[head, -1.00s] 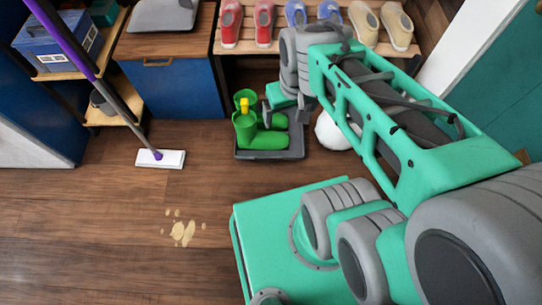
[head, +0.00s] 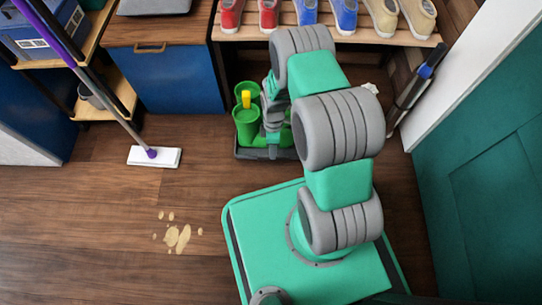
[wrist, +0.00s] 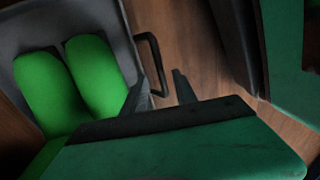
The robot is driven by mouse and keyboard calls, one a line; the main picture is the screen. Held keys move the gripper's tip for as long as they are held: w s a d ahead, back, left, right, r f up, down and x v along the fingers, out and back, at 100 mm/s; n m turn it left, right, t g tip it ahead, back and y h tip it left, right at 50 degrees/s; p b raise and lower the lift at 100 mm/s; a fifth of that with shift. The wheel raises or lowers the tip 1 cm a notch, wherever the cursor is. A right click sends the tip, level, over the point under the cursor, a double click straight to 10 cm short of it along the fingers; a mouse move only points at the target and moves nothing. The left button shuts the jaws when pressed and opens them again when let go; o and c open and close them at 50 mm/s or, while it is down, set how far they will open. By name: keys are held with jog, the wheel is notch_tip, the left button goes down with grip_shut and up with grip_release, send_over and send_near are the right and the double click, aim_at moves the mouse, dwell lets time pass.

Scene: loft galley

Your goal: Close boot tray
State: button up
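The boot tray (head: 246,154) is dark grey and sits out on the wood floor in front of the slatted shoe bench. It holds green boots (head: 246,128), with a small yellow item (head: 246,99) at one of them. In the wrist view the tray's grey rim (wrist: 122,35) and the boots (wrist: 95,78) fill the left side, and a black bar handle (wrist: 154,55) stands out from the rim. My gripper (wrist: 160,88) is open, its two dark fingers apart near the handle's end. I cannot tell whether they touch it. In the head view my arm hides the tray's right part.
The slatted bench (head: 330,33) with several pairs of shoes stands behind the tray. A blue cabinet (head: 172,80) is to its left. A mop (head: 153,156) leans by a shelf, and pale spots (head: 177,237) mark the floor. A teal door (head: 485,190) is at right.

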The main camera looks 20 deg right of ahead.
jog(key=b+x, duration=0.1)
jog(key=x, duration=0.3)
jog(key=shift+w+f, duration=0.1)
jog(key=shift+c, duration=0.3)
grip_shut()
dwell(0.8)
